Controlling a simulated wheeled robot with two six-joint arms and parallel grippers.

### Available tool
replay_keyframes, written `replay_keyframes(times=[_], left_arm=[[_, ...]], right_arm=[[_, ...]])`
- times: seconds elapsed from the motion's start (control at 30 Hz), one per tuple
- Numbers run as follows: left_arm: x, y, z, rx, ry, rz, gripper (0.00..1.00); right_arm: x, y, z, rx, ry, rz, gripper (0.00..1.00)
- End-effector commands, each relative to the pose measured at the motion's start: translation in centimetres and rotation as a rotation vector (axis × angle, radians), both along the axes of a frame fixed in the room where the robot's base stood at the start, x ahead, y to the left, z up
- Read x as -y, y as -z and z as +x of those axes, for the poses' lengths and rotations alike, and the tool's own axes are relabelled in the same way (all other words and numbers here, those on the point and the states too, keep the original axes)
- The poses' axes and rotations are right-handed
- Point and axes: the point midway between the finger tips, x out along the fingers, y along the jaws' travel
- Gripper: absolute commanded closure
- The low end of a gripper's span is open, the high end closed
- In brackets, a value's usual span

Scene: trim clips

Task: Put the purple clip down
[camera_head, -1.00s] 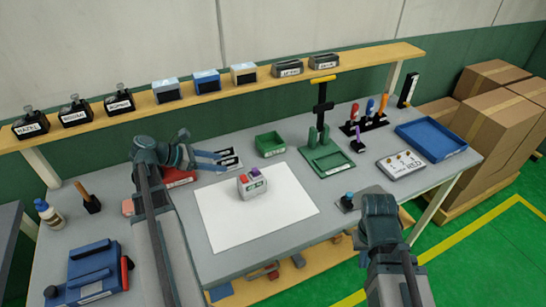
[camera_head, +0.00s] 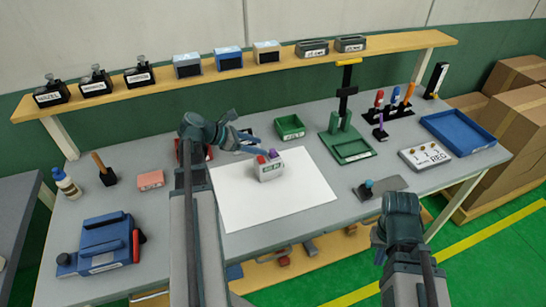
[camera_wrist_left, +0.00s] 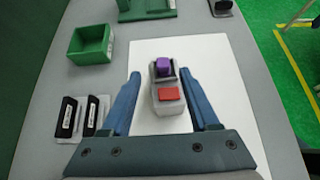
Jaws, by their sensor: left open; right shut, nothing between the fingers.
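The purple clip (camera_wrist_left: 163,65) sits on top of a small grey block (camera_wrist_left: 168,105), beside a red piece (camera_wrist_left: 168,94). In the head view the purple clip (camera_head: 273,153) and the block stand on a white sheet (camera_head: 300,190). My left gripper (camera_wrist_left: 162,76) is open, its blue fingers on either side of the block's top in the left wrist view. In the head view my left gripper (camera_head: 257,146) reaches in from the left. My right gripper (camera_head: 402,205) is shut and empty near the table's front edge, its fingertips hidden.
A green bin (camera_head: 290,126) and a green stand (camera_head: 348,148) are behind the sheet. Two black labelled pieces (camera_wrist_left: 80,117) lie left of the gripper in the wrist view. The sheet around the block is clear.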

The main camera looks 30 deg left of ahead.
Motion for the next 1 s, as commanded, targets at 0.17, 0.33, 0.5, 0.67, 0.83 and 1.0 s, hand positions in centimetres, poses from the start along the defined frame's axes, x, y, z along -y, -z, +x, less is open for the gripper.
replay_keyframes(times=[0.17, 0.33, 0.5, 0.67, 0.83, 1.0], left_arm=[[0.2, 0.2, 0.1, 0.0, 0.001, 0.0, 0.39], [1.3, 1.3, 1.0, 0.0, 0.002, 0.0, 0.39], [2.7, 2.8, 2.5, 0.0, 0.002, 0.0, 0.39], [3.2, 3.0, 3.0, 0.0, 0.001, 0.0, 0.39], [3.2, 2.9, 3.0, 0.0, 0.0, 0.0, 0.44], [3.2, 2.9, 3.0, 0.0, 0.0, 0.0, 0.75]], right_arm=[[0.0, 0.2, 0.0, 0.0, 0.0, 0.0, 1.0], [0.0, 1.3, 0.0, 0.0, 0.0, 0.0, 1.0], [0.0, 2.8, 0.0, 0.0, 0.0, 0.0, 1.0], [0.0, 3.0, 0.0, 0.0, 0.0, 0.0, 1.0], [0.0, 2.9, 0.0, 0.0, 0.0, 0.0, 1.0], [0.0, 2.9, 0.0, 0.0, 0.0, 0.0, 1.0]])
